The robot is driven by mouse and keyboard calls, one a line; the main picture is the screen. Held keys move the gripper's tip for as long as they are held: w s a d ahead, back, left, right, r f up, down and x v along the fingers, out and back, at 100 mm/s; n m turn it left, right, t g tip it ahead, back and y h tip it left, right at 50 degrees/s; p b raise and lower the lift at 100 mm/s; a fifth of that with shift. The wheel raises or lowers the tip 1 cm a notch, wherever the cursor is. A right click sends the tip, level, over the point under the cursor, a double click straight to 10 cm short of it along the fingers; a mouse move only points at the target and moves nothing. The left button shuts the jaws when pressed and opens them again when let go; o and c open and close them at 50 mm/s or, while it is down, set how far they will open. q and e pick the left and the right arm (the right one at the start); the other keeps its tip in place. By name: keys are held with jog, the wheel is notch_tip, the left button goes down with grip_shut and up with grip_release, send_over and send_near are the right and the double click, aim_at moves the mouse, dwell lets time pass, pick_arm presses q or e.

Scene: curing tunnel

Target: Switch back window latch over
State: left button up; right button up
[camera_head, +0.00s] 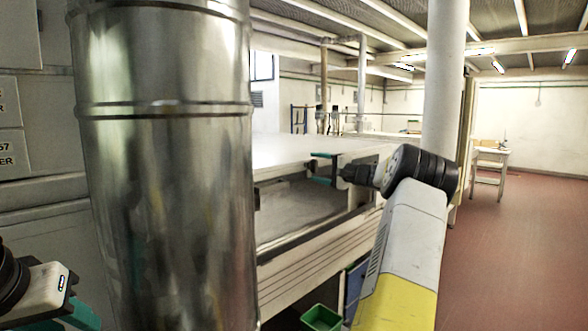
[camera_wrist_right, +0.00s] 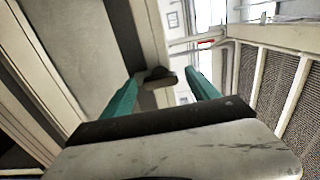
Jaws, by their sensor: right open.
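A small dark latch handle (camera_wrist_right: 158,75) sits on a pale frame in the right wrist view. It lies ahead of and between the two teal fingers of my right gripper (camera_wrist_right: 160,94); I cannot tell whether either finger touches it. In the head view my right gripper (camera_head: 318,168) is open, its fingers pointing left in front of the pale bench-like housing. I cannot make out the latch for certain in the head view; the metal duct hides part of that area. My left gripper (camera_head: 80,317) shows only partly at the lower left, and its jaws cannot be read.
A large shiny metal duct (camera_head: 165,160) stands close in front, left of centre. The pale housing (camera_head: 285,150) extends behind it. A green bin (camera_head: 321,318) is low at the bottom. A white column (camera_head: 443,75) stands beyond my right arm. Red floor (camera_head: 530,230) is open at right.

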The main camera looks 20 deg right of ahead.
jog(key=v, duration=0.7)
jog(key=shift+s, duration=0.4)
jog(key=shift+d, duration=0.15)
